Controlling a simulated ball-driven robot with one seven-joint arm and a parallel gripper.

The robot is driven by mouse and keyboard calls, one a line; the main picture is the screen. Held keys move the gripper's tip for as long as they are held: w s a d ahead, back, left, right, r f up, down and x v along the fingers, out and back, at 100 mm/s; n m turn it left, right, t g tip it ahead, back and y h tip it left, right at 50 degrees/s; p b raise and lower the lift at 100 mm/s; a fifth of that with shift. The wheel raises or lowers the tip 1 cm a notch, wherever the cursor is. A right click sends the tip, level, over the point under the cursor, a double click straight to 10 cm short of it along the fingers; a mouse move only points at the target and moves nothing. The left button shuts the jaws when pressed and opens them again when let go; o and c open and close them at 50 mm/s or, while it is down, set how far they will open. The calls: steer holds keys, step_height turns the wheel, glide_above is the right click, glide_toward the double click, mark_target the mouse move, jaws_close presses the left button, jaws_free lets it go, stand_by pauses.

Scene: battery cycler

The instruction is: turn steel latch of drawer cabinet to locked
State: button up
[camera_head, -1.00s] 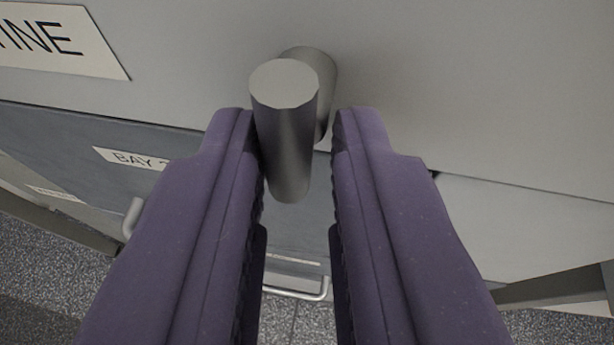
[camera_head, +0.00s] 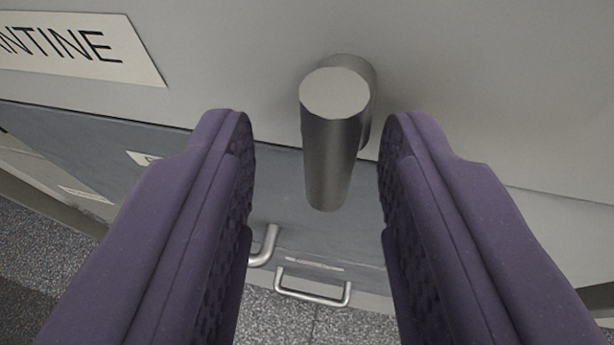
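The steel latch (camera_head: 329,165) is a grey cylindrical handle on a short round stem, mounted on the light grey cabinet front (camera_head: 480,90). The handle hangs down from the stem, tilted slightly in the picture. My gripper (camera_head: 315,125) has two purple padded fingers, one on each side of the handle. The fingers are open, with a clear gap to the left of the handle and a smaller gap to its right. Neither finger appears to touch the latch.
A white label ending in "NTINE" (camera_head: 85,48) is at upper left. Below are a darker drawer front (camera_head: 90,140) and metal pull handles (camera_head: 312,295), (camera_head: 266,246). Speckled floor (camera_head: 40,245) shows at the bottom left.

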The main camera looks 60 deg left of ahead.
steer(key=shift+d, duration=0.1)
steer(key=p+v, duration=0.2)
steer(key=v, duration=0.5)
steer(key=shift+s+d, duration=0.15)
steer(key=shift+d, duration=0.15)
steer(key=shift+r, duration=0.1)
steer(key=w+d+r+m+t+h+b, duration=0.1)
steer(key=w+d+r+t+h, duration=0.15)
steer(key=w+d+r, duration=0.35)
steer(key=w+d+r+m+t+h, duration=0.1)
steer(key=w+d+r+t+h, duration=0.2)
steer(key=w+r, duration=0.5)
steer(key=d+r+m+t+h, duration=0.1)
steer(key=d+r+m+h, duration=0.1)
steer(key=d+r, duration=0.35)
steer(key=d+r+m+t+h, duration=0.1)
steer(key=d+r, duration=0.1)
steer(key=r, duration=0.7)
steer(key=s+d+r+m+h+b, duration=0.1)
steer(key=s+d+r+m, duration=0.15)
steer(key=r, duration=0.45)
steer(key=s+d+r+m+h, duration=0.1)
steer(key=d+r+h, duration=0.15)
steer(key=r, duration=0.45)
steer(key=s+d+r+m+t, duration=0.1)
steer(key=s+d+r+m, duration=0.2)
steer(key=s+r, duration=1.2)
steer(key=shift+d+r+b, duration=0.4)
steer(key=shift+d+r, duration=0.15)
steer(key=shift+d, duration=0.1)
